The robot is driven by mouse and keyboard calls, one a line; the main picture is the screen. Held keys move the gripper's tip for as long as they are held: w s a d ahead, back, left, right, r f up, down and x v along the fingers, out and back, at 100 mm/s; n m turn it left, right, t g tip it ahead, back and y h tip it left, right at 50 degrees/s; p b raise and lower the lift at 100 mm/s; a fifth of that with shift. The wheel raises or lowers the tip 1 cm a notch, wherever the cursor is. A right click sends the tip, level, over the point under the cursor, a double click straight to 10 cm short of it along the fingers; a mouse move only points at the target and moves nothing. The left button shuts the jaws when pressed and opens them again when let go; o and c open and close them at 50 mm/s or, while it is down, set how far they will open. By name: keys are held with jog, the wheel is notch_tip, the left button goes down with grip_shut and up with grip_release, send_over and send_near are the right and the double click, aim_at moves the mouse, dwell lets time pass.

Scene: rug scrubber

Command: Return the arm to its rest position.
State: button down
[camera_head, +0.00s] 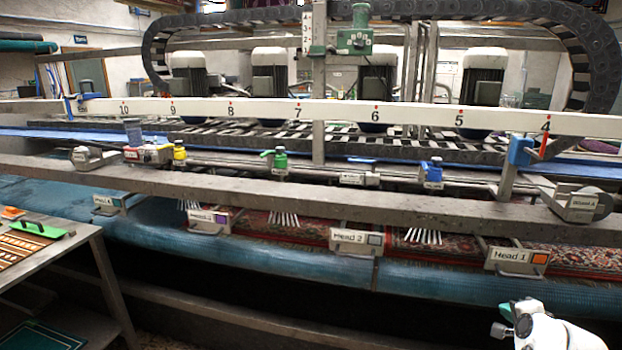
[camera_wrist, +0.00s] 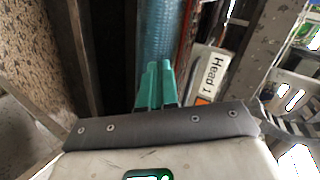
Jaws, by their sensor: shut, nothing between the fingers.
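My arm (camera_head: 545,328) is white and shows at the bottom right of the head view, in front of the machine. A small teal part shows at its left side. In the wrist view my gripper (camera_wrist: 155,72) has two teal fingers side by side, shut with nothing between them. The fingers point toward the blue roller (camera_wrist: 160,35) and are left of the "Head 1" plate (camera_wrist: 213,70). I cannot tell how far the fingertips are from the roller.
The rug scrubber's long blue roller (camera_head: 440,285) crosses the head view. Plates "Head 1" (camera_head: 516,257) and "Head 2" (camera_head: 357,238) hang from the grey beam (camera_head: 300,194). A table (camera_head: 50,250) with a green-handled board stands at left. The floor before the machine is dark.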

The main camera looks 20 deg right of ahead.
jog(key=s+a+f+n+g+y, duration=0.15)
jog(key=s+a+f+n, duration=0.25)
jog(key=a, duration=0.4)
jog(key=s+a+f+n+g+y, duration=0.1)
jog(key=s+a+f+n+g, duration=0.1)
jog(key=s+a+f+n, duration=0.45)
jog(key=s+a+f+n+g+y, duration=0.1)
jog(key=s+a+g+y, duration=0.15)
jog(key=a, duration=0.75)
jog(key=s+a+n+g, duration=0.2)
jog(key=s+a+n, duration=0.2)
jog(key=s, duration=0.5)
jog(key=s+a+n+g, duration=0.2)
jog(key=s+a+n, duration=0.2)
jog(key=s, duration=0.5)
jog(key=a, duration=0.2)
jog(key=shift+s+a+f, duration=0.2)
jog(key=shift+a+f, duration=0.15)
jog(key=shift+a, duration=0.05)
